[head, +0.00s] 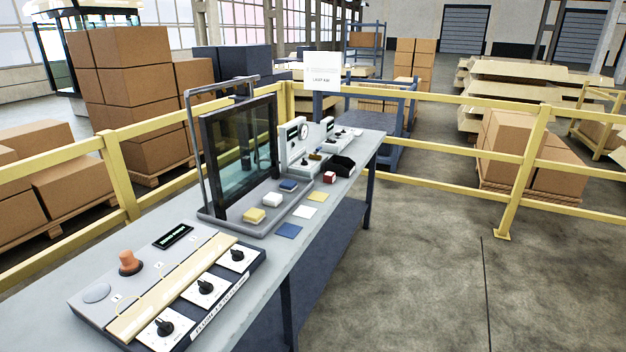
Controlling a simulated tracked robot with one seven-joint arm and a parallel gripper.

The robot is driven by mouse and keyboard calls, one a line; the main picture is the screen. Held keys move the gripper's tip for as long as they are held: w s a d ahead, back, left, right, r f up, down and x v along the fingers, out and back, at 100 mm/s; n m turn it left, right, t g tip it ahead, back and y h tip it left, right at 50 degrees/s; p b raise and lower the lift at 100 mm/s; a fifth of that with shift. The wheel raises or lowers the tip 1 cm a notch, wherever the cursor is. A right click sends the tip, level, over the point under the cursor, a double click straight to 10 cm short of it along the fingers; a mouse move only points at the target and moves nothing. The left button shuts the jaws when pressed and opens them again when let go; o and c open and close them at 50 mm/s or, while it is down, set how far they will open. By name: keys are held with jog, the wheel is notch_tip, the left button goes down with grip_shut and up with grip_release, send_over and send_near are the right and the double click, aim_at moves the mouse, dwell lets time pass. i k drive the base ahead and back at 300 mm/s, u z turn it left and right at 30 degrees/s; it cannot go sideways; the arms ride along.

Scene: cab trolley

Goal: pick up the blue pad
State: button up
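A thick blue pad (289,185) lies on the grey tray (262,229) in front of the dark glass panel. It is the farthest of three pads in a row, beyond a white pad (272,199) and a yellow pad (254,215). A flat blue square (288,230) lies on the table beside the tray, with a flat white square (303,211) and a flat yellow square (317,197) in line behind it. My gripper is not in view.
The framed glass panel (238,150) stands upright behind the pads. A control box with knobs (165,290) fills the near table (262,262). A red cube (329,177), a black object (341,165) and white instruments (296,140) stand farther along. Floor right of the table is clear.

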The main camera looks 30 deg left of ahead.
aim_at(288, 186)
jog(key=u, duration=0.25)
jog(key=i, duration=1.05)
jog(key=u, duration=1.15)
jog(key=i, duration=1)
jog(key=u, duration=0.6)
jog(key=k, duration=0.8)
jog(key=u, duration=0.2)
jog(key=i, duration=0.85)
jog(key=z, duration=0.1)
